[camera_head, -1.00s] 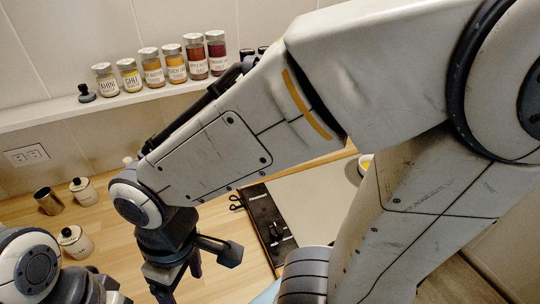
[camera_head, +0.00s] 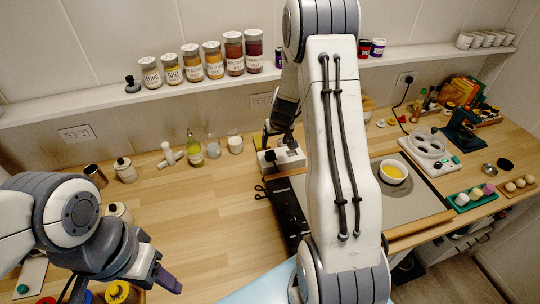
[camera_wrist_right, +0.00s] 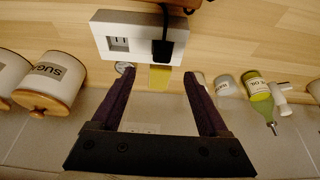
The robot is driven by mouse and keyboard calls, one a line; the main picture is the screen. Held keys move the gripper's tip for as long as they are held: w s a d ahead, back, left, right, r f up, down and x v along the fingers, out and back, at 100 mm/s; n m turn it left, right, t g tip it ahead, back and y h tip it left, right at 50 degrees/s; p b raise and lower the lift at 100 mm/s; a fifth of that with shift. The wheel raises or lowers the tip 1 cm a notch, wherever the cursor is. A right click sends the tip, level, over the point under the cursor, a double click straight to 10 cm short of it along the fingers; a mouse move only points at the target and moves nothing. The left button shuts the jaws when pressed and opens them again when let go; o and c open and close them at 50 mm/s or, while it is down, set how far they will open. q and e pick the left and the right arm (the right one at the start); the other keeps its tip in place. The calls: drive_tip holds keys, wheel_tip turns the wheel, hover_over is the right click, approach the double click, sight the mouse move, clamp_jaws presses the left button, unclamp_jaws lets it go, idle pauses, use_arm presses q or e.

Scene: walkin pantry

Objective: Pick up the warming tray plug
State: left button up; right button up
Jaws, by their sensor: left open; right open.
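A black plug (camera_wrist_right: 164,47) sits in a white socket box (camera_wrist_right: 118,38) in the right wrist view; I cannot trace its cord to the warming tray. The white socket box (camera_head: 284,160) also shows in the head view, under my right gripper (camera_head: 280,135). In the wrist view my right gripper (camera_wrist_right: 160,76) is open and empty, with its purple fingers spread on either side of the plug's line and the plug ahead of the tips. The warming tray (camera_head: 408,203) lies on the counter, partly hidden by my right arm. My left gripper (camera_head: 163,277) is open at lower left, away from the plug.
Jars (camera_head: 213,60) line the shelf behind. Bottles (camera_head: 195,148) and canisters (camera_head: 126,170) stand left of the socket box. A bowl (camera_head: 393,171) sits on the tray, and another appliance (camera_head: 430,150) is farther right. The counter's left middle (camera_head: 200,215) is clear.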

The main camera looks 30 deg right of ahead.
sight(271, 152)
drive_tip(key=x, duration=0.8)
drive_tip(key=shift+w+a+f, duration=0.1)
drive_tip(key=shift+w+a, duration=0.05)
drive_tip(key=shift+a, duration=0.05)
clamp_jaws()
